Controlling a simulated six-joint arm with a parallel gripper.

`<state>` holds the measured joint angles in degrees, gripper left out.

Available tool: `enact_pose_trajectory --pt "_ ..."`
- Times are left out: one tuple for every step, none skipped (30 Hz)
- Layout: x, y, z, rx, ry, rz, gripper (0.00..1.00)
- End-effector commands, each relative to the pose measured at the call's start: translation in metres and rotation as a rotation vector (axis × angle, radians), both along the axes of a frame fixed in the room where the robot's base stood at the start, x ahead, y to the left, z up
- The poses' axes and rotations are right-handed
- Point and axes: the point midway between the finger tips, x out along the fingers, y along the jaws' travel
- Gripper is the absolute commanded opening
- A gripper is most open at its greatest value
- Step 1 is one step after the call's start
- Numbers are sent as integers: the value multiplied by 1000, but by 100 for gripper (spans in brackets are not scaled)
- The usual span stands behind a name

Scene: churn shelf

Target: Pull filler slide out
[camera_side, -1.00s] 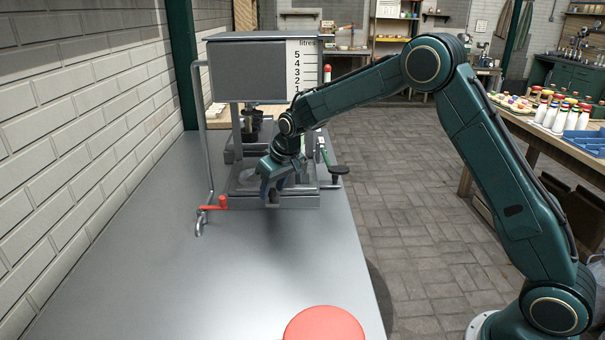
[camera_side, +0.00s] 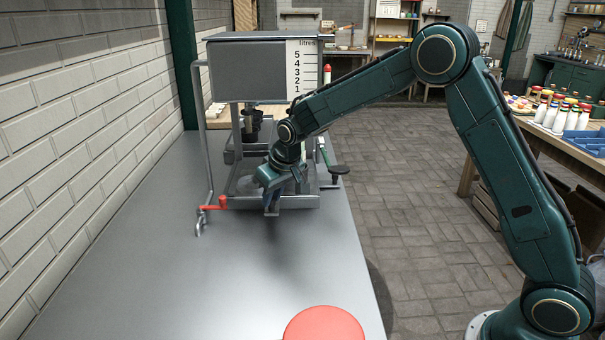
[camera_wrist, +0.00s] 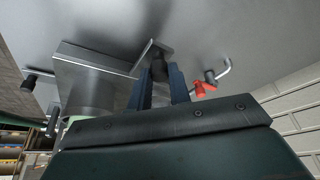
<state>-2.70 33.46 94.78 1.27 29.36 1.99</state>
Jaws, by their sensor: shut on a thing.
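The filler (camera_side: 245,75) stands at the far end of the bench, a grey tank with a litre scale on a metal frame. Its slide is low at the front, largely hidden by my arm in the side view; in the wrist view a grey metal slide (camera_wrist: 85,78) shows left of my fingers, with a thin bracket and dark grip (camera_wrist: 158,68) in front. My gripper (camera_side: 271,205) points down at the front edge of the filler's base. In the wrist view its two blue fingers (camera_wrist: 164,82) are shut on the dark grip.
A red-handled tap (camera_side: 215,204) sticks out left of the base and also shows in the wrist view. A lever with a black pad (camera_side: 339,170) is at the right. A red disc (camera_side: 324,325) lies at the near bench edge. The grey bench (camera_side: 190,280) is otherwise clear.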

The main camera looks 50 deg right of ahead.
Motion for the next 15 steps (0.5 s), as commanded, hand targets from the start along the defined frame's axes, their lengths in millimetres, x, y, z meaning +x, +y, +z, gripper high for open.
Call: enact_pose_trajectory --pt "-4 6 1 2 -2 5 0" --pt "-6 8 1 2 -2 5 0" --pt "-9 11 1 2 -2 6 0" --pt "-11 13 1 1 -2 7 0" --pt "-13 16 1 1 -2 7 0" --pt "-16 19 1 1 -2 7 0" --pt "-19 21 1 2 -2 6 0" --pt "-21 23 1 2 -2 6 0" --pt "-24 26 1 2 -2 6 0" --pt "-26 29 1 1 -2 7 0" --pt "-29 31 1 1 -3 7 0" --pt "-32 34 1 1 -4 7 0" --pt "-34 37 1 2 -3 7 0" --pt "-37 40 1 2 -3 7 0" --pt "-40 43 1 3 -3 8 0"
